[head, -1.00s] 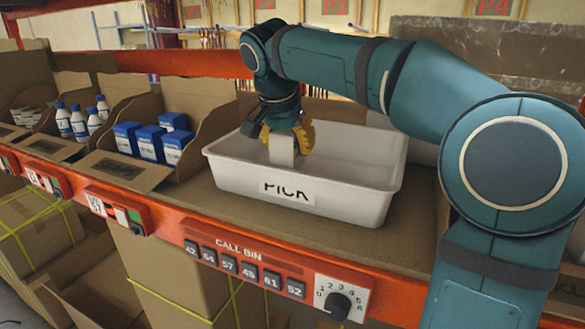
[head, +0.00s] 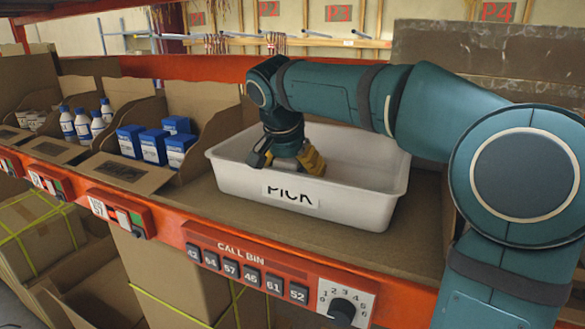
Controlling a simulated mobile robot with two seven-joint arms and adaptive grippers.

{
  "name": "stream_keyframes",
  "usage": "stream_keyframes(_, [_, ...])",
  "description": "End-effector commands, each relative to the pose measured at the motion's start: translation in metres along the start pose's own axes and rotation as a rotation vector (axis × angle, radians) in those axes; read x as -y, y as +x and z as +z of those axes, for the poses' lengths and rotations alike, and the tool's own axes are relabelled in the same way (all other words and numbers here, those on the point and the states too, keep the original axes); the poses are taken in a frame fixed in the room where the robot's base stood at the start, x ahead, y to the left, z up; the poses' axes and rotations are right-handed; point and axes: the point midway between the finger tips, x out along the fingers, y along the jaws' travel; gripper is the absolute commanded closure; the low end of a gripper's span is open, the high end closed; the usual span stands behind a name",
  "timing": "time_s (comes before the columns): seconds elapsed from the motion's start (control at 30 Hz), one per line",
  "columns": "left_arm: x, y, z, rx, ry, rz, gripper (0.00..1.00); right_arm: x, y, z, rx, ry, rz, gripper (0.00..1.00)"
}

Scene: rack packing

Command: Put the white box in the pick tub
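The white pick tub (head: 235,180), labelled PICK, stands on the rack shelf. My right gripper (head: 287,168) is inside it, pointing down near the front wall, left of the middle. Its dark finger and yellow finger are spread apart, so it is open. The white box is not clearly visible; the tub's front wall hides the floor below the fingers. My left gripper is not in view.
Blue boxes (head: 152,145) stand in a cardboard bin left of the tub, with white bottles (head: 82,124) farther left. An orange rack beam (head: 160,222) with call-bin buttons and a dial runs along the front. The tub's right half looks clear.

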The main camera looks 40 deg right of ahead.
Motion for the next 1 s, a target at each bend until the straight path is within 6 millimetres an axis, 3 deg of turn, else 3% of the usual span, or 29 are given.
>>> stream_keyframes(0.37, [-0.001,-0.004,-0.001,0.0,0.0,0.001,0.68,0.0,-0.007,-0.002,-0.001,0.0,-0.001,0.13])
stream_keyframes(0.8, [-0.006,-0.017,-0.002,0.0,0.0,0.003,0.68,0.001,-0.091,-0.002,-0.001,-0.001,-0.002,0.13])
stream_keyframes(1.0, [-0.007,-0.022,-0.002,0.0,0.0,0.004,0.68,0.001,-0.116,-0.002,-0.001,0.0,-0.001,0.13])
